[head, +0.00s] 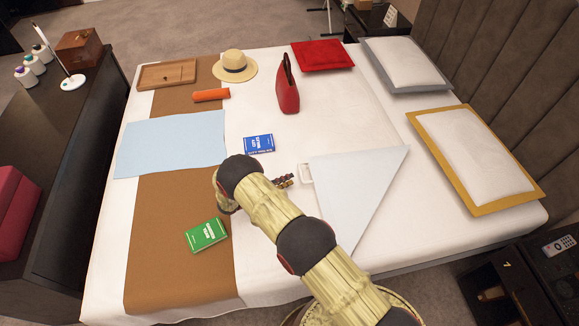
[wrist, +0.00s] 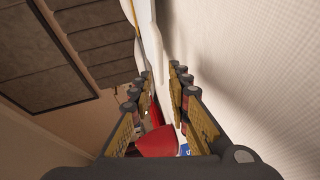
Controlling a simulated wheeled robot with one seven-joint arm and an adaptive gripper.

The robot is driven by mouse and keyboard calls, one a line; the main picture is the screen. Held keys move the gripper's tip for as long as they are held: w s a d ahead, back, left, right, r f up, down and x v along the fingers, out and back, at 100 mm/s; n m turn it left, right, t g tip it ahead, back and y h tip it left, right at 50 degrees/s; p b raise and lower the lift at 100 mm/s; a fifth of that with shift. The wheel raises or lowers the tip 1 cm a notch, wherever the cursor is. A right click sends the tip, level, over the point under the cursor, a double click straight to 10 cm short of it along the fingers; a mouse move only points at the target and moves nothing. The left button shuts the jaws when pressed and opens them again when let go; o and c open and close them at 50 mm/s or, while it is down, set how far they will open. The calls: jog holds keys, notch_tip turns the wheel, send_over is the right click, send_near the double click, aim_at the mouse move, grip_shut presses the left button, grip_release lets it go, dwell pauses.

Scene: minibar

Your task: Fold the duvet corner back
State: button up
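A pale blue triangular flap (head: 355,195) lies on the white duvet (head: 430,228) on the right half of the bed. It looks like a folded-back corner. A small white loop-shaped tab (head: 306,173) sits at its left tip. My gripper (head: 290,181) is just left of the tab, low over the bed, and appears apart from it. In the wrist view my gripper (wrist: 160,75) has its two fingers spread with nothing held between them. A pale white surface fills the right of that view. My arm hides part of the bed and the flap's lower left side.
A blue book (head: 258,143), red handbag (head: 288,88), green book (head: 206,234), straw hat (head: 234,66), orange roll (head: 211,95), wooden tray (head: 167,74) and light blue cloth (head: 170,142) lie on the bed. Pillows (head: 475,155) line the headboard. Bare duvet lies right of the flap.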

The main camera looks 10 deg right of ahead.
aim_at(301, 172)
jog(key=b+x, duration=0.1)
jog(key=x, duration=0.6)
jog(key=shift+w+d+b, duration=0.15)
jog(key=shift+d+b, duration=0.2)
jog(key=shift+b, duration=0.05)
grip_shut()
dwell(0.4)
